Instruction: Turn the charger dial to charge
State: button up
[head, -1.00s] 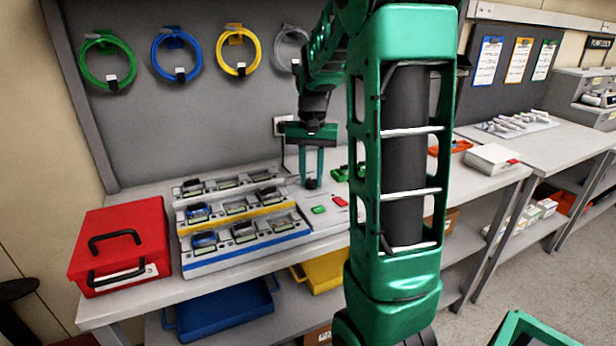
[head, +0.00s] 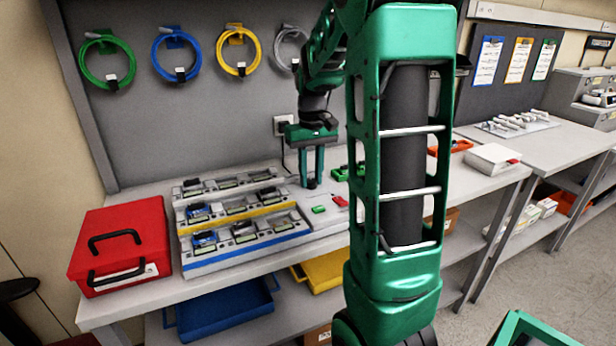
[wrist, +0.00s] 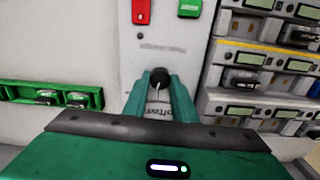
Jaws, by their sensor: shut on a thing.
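The charger dial (wrist: 158,76) is a small black knob on a pale panel (wrist: 167,27). In the wrist view its white mark points towards the gripper body. My gripper (head: 311,183) points down at the panel, right of the charging racks. Its two green fingers (wrist: 158,82) are shut on the dial, one on each side. In the head view the fingers mostly hide the dial. Print beside the dial is partly covered and I cannot read it fully. A red button (wrist: 141,11) and a green button (wrist: 190,7) sit on the same panel.
Stepped racks of pumps (head: 240,225) stand left of my gripper, with a red case (head: 122,246) beyond them. A green holder (wrist: 50,95) lies on the dial's other side. The grey back wall (head: 200,120) rises close behind. My arm hides part of the bench.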

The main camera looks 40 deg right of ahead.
aim_at(310, 180)
jog(key=shift+w+r+n, duration=0.1)
jog(key=shift+n, duration=1.1)
jog(key=o, duration=1)
jog(key=shift+o, duration=0.2)
notch_tip(310, 180, up, 11)
jog(key=shift+f, duration=0.2)
